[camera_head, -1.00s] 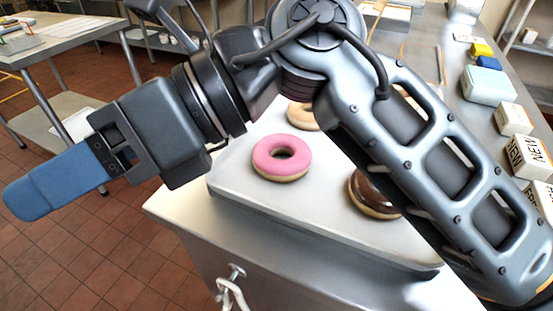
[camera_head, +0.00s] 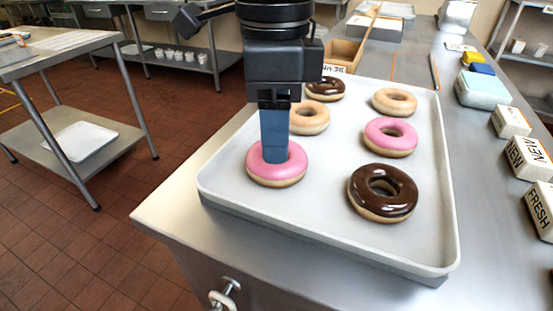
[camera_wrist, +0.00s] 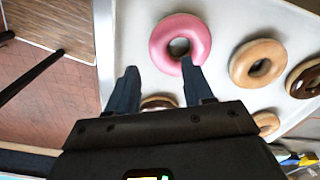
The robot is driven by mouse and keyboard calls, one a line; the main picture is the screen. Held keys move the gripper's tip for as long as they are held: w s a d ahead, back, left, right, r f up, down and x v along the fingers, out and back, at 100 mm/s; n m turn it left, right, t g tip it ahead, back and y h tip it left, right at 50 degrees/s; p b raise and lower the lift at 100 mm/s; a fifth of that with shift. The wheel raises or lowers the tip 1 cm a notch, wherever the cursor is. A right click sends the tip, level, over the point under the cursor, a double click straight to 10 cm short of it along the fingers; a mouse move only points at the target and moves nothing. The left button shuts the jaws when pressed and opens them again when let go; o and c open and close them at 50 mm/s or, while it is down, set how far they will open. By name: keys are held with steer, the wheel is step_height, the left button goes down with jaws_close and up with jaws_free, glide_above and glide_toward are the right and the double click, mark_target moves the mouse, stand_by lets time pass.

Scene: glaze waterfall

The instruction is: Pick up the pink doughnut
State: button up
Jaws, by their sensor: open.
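A pink doughnut (camera_head: 261,171) lies at the left front of the pale tray (camera_head: 330,228). A second pink doughnut (camera_head: 390,138) lies further right. My gripper (camera_head: 274,158) points down over the left front pink doughnut, and its blue finger covers the doughnut's middle in the head view. In the wrist view, my gripper (camera_wrist: 159,67) is open and empty, with two fingers apart. The right fingertip overlaps the near side of the pink doughnut (camera_wrist: 165,45), by the hole. The left fingertip is over bare tray. I cannot tell whether either finger touches.
Chocolate doughnuts (camera_head: 383,206) and plain doughnuts (camera_head: 310,118) share the tray, a plain one close behind the left pink one. The tray has a low raised rim. Lettered blocks (camera_head: 530,158) and a pale blue box (camera_head: 482,92) stand along the counter's right side.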

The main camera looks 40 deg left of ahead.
mark_target(275, 166)
step_height(275, 166, down, 6)
steer(key=shift+r, duration=0.1)
stand_by(0.4)
steer(key=c, duration=0.8)
steer(key=shift+r, duration=0.1)
